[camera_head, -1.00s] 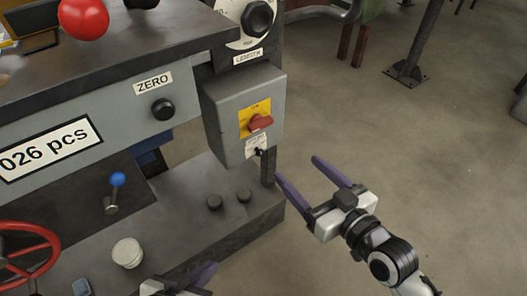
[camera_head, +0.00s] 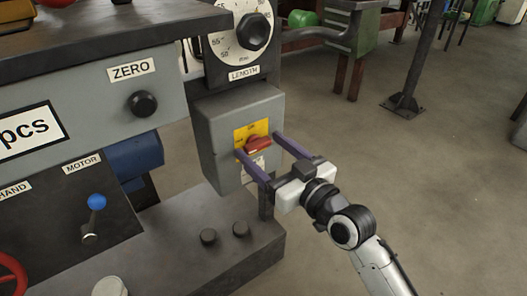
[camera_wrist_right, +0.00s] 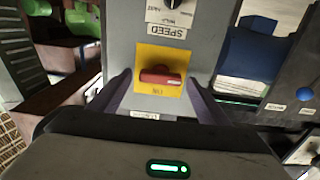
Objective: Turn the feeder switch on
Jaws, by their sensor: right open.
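The feeder switch is a red rotary handle (camera_head: 258,144) on a yellow plate (camera_head: 241,133), on the front of a grey box (camera_head: 211,124). The handle lies roughly level across the plate. My right gripper (camera_head: 257,144) is open, with its purple fingers reaching toward the box on either side of the handle. In the right wrist view the red handle (camera_wrist_right: 160,76) sits between the open fingers, with a gap on both sides. Whether the fingertips touch the box is unclear. My left gripper is out of view.
A LENGTH dial (camera_head: 254,31) is above the box. A ZERO knob (camera_head: 143,103) and a blue-topped lever (camera_head: 96,202) are to the left. The floor at right is open around a post (camera_head: 404,102).

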